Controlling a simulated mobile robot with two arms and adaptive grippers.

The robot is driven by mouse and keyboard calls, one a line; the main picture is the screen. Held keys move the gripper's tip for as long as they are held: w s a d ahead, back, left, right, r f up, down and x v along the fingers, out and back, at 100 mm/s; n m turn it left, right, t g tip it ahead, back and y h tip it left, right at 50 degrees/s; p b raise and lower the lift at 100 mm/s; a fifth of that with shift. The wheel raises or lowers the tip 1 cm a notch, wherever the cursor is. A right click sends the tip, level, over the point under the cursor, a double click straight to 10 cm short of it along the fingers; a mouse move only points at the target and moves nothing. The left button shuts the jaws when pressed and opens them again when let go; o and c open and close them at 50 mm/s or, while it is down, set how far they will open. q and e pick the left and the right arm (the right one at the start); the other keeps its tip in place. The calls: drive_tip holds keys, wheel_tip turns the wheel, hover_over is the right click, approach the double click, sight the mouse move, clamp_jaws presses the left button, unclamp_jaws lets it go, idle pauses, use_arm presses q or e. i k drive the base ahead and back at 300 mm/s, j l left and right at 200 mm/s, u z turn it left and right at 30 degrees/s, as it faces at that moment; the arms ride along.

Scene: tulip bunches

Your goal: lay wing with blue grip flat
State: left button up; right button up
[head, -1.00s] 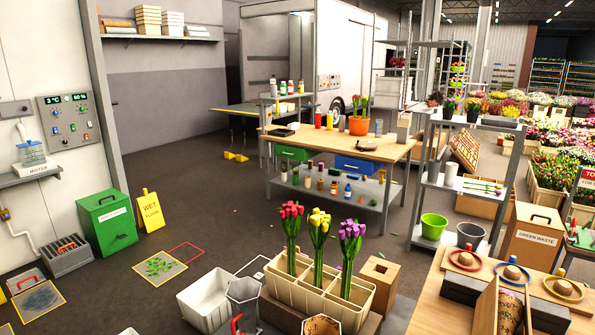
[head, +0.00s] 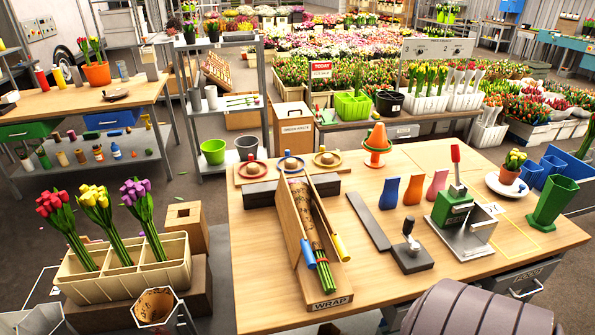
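The WRAP stand (head: 331,303) is on the wooden table. Its left wing (head: 289,222), a long tan board, stands raised along the left side, with the blue grip (head: 308,254) at its near end. The right wing (head: 328,216) is also raised, with a yellow grip (head: 340,248) at its near end. Between them lies a bunch in patterned paper (head: 305,212), its green stems (head: 326,276) toward me. The wings partly hide the bunch. Neither of my grippers is in view, and nothing visible touches the blue grip.
A dark flat bar (head: 368,221), a black-handled block (head: 411,254) and a green press (head: 453,208) are right of the stand. Round holders (head: 291,164) are behind it. A tulip crate (head: 125,275) is left of the table. Table at the stand's left is clear.

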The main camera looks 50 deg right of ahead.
sight(296, 242)
drive_tip(key=i+j+z, duration=0.15)
drive_tip(key=z, duration=0.25)
drive_tip(key=i+j+z, duration=0.2)
drive_tip(key=z, duration=0.15)
drive_tip(key=i+j+z, duration=0.1)
drive_tip(key=j+z, duration=0.3)
drive_tip(key=l+z, duration=0.1)
drive_tip(key=z, duration=0.9)
drive_tip(key=u, duration=0.7)
drive_tip(key=l+u, duration=0.75)
drive_tip(key=l, duration=0.15)
drive_tip(key=k+l+u, duration=0.1)
drive_tip(key=l+u, duration=0.25)
drive_tip(key=k+l, duration=0.1)
drive_tip(key=l, duration=0.3)
drive_tip(key=k+l+u, duration=0.1)
drive_tip(key=l, duration=0.3)
drive_tip(key=k+l, duration=0.2)
drive_tip(key=l, duration=0.2)
drive_tip(key=k+l, duration=0.1)
drive_tip(key=l, duration=0.3)
drive_tip(key=k+l+u, duration=0.1)
drive_tip(key=l, duration=0.3)
drive_tip(key=k, duration=0.05)
